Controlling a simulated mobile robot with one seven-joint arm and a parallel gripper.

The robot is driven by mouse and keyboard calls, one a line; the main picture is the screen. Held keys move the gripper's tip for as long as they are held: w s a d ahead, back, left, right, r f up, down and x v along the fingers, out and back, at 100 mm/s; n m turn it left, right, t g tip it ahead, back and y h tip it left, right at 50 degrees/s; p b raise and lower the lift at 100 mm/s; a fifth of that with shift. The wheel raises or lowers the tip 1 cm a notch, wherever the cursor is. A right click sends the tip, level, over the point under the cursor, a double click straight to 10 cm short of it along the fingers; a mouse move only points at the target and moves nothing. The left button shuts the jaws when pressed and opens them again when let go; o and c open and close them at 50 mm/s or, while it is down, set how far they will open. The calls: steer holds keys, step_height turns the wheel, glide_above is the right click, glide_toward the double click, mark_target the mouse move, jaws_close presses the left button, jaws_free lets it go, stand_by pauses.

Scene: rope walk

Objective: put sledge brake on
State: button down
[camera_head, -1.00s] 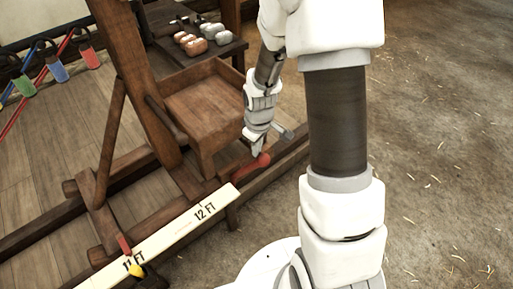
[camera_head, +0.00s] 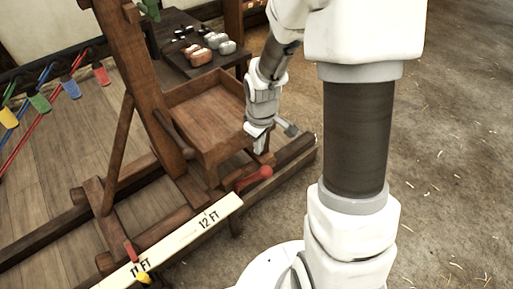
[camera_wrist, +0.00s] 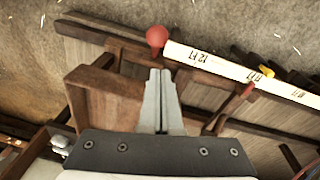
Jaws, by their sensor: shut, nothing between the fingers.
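The wooden sledge (camera_head: 188,190) stands at left of centre, with an upright post and an open box (camera_head: 205,108). A red-knobbed lever (camera_head: 254,179), which looks like the brake, sits low by the box, near the end of the white measuring board. It points toward the right. Its red knob (camera_wrist: 156,37) shows end-on in the wrist view. My gripper (camera_head: 259,150) points down just above and behind the lever, apart from it. In the wrist view my gripper's fingers (camera_wrist: 160,73) are together and empty, just below the knob in the picture.
A white measuring board (camera_head: 180,240) marked 11 FT and 12 FT runs along the front, with small red and yellow markers near 11 FT. A dark table (camera_head: 180,62) with several metal weights stands behind. The floor at right is clear.

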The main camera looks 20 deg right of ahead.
steer(key=shift+s+d+r, duration=0.1)
steer(key=shift+s+r, duration=0.2)
steer(key=shift+r, duration=0.35)
steer(key=shift+s+r, duration=0.3)
steer(key=shift+r, duration=0.3)
steer(key=s+a+r+m+t+p, duration=0.1)
steer(key=s+r+m+t, duration=0.15)
steer(key=s+r, duration=0.7)
steer(key=s+a+r+m+t, duration=0.2)
steer(key=s+r+m, duration=0.3)
steer(key=r, duration=0.8)
step_height(320, 180, up, 17)
steer(key=p, duration=1.7)
steer(key=shift+s+d+n, duration=0.3)
steer(key=shift+s+n, duration=0.05)
steer(key=shift+g, duration=0.25)
